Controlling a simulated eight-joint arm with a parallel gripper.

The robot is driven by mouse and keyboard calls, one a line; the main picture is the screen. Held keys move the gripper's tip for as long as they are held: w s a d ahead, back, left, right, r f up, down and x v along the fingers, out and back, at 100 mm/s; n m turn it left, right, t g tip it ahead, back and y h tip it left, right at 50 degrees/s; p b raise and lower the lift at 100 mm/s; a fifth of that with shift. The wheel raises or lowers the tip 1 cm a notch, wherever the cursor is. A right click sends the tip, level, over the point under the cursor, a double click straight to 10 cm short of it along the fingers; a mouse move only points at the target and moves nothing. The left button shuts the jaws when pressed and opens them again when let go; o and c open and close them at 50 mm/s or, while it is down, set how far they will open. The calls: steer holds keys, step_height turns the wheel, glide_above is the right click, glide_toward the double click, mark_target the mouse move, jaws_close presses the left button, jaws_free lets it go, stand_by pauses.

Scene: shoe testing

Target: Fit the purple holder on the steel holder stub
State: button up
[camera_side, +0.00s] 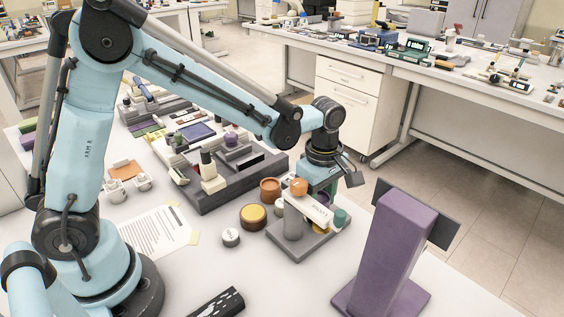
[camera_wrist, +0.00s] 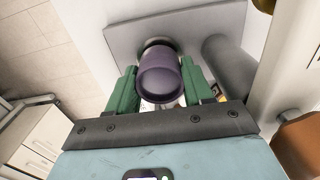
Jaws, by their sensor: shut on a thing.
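The purple holder (camera_wrist: 162,84) is a rounded cup-like piece, held between the two green fingers of my gripper (camera_wrist: 158,72) in the wrist view.
The test stand has a grey base (camera_side: 295,247), a grey post (camera_side: 293,219), a white beam (camera_side: 318,211) and an orange knob (camera_side: 298,187), close beside my gripper. A tall purple column (camera_side: 395,250) stands at right front. Round pots (camera_side: 253,217) stand left of the stand.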

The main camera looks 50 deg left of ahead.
mark_target(319, 199)
steer(key=shift+f, duration=0.4)
steer(key=o, duration=1.2)
step_height(319, 199, up, 12)
